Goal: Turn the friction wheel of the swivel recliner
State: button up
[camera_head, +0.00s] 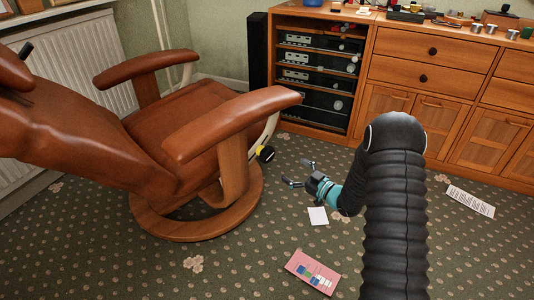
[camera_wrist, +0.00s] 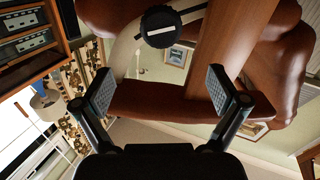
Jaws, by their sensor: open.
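The brown leather swivel recliner (camera_head: 190,120) stands at the left on a round wooden base (camera_head: 190,228). In the wrist view the fingers of my gripper (camera_wrist: 160,90) are spread wide, below the wheel in the picture.
The armrest (camera_head: 235,120) overhangs the wheel, and a wooden upright (camera_wrist: 222,50) stands beside it. A white paper (camera_head: 318,216) and a pink sheet (camera_head: 313,272) lie on the carpet. A wooden cabinet (camera_head: 430,60) with stereo gear lines the back. Patterned carpet is open in front.

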aim_at(270, 156)
jog(key=x, duration=1.4)
jog(key=shift+s+f+b, duration=0.1)
jog(key=shift+b, duration=0.2)
jog(key=c, duration=1.1)
